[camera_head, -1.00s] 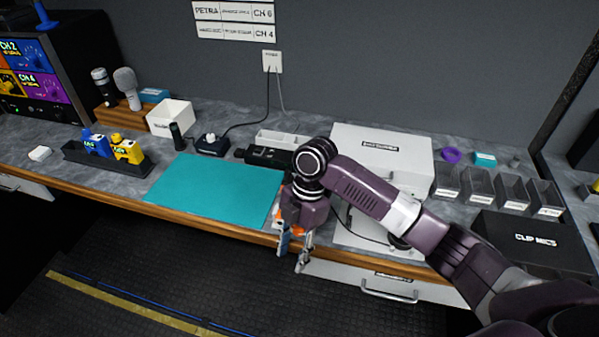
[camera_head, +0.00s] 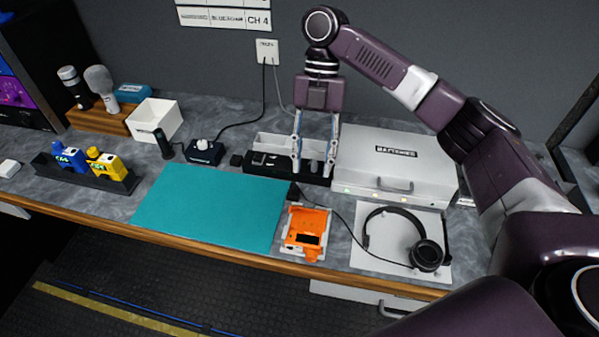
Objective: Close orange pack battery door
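The orange pack (camera_head: 306,228) lies on a pale holder at the counter's front edge, right of the teal mat (camera_head: 211,201). It has a dark window, and a small orange part sticks out at its front end. I cannot tell for sure whether that part is the battery door, or how far open it stands. The gripper is clear of the pack. My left gripper is not in view.
Headphones (camera_head: 426,255) lie on a white pad right of the pack, with a black cable running between. A white case (camera_head: 393,163) stands behind them. Yellow (camera_head: 107,165) and blue packs sit in a black rack at left. The teal mat is empty.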

